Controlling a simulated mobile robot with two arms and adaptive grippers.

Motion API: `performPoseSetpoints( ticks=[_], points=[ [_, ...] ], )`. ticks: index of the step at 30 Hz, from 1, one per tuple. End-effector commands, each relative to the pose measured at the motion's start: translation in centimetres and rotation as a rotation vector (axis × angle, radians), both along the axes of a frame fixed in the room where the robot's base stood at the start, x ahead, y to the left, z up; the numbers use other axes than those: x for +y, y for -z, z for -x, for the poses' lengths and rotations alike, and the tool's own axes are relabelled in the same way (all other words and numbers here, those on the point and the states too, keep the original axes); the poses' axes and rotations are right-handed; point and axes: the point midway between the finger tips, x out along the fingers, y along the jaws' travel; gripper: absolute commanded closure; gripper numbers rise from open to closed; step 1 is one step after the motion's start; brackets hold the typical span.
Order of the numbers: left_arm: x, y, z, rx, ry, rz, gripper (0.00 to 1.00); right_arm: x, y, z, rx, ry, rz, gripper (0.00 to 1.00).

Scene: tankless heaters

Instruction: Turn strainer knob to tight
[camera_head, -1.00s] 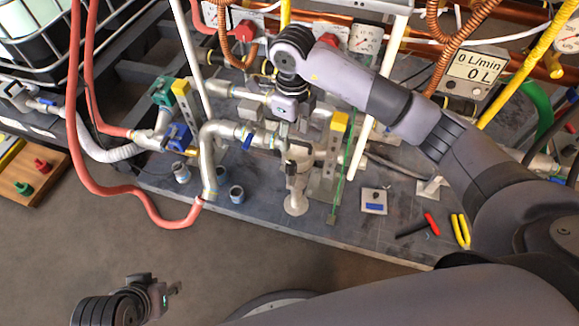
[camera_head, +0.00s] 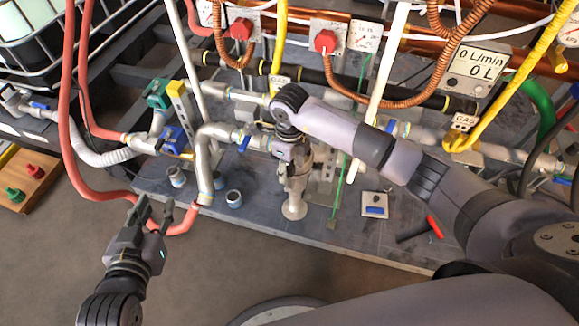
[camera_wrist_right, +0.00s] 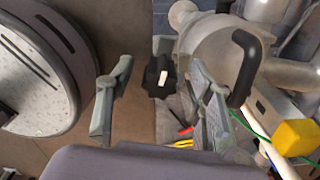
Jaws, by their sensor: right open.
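The grey metal strainer (camera_head: 295,189) stands on the bench in the head view, below a pipe joint. In the right wrist view, its pale grey body (camera_wrist_right: 212,48) fills the top right. A black knob with a white mark (camera_wrist_right: 162,77), apparently the strainer knob, shows between my right fingers. My right gripper (camera_wrist_right: 160,85) is open, one finger on each side of the knob; contact cannot be told. In the head view my right gripper (camera_head: 290,152) is at the strainer's top, its fingers mostly hidden. My left gripper (camera_head: 156,208) is open and empty, over the bench's front left edge.
A black lever (camera_wrist_right: 244,68) is close to my right finger. A red hose (camera_head: 115,204) passes by my left gripper. A white upright pipe (camera_head: 381,91) stands right of the strainer. A small plate with a blue label (camera_head: 375,205) lies on the bench.

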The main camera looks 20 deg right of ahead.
Motion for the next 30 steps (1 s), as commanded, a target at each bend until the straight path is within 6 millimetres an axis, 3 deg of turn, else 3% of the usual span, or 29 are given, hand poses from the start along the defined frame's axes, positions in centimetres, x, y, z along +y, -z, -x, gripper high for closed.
performPoseSetpoints(
  ticks=[7, 27, 30],
  points=[
    [-0.03, -0.07, -0.04, -0.003, 0.0, 0.001, 0.68, 0.0, 0.04, 0.0, 0.0, 0.0, 0.0, 0.52],
    [-0.04, -0.02, -0.02, -0.002, 0.0, 0.0, 0.68, -0.01, 0.02, 0.0, 0.0, 0.0, 0.0, 0.97],
    [-0.03, -0.01, -0.01, -0.001, 0.0, 0.0, 0.68, -0.02, 0.01, -0.01, 0.0, 0.0, 0.0, 1.0]
  ],
)
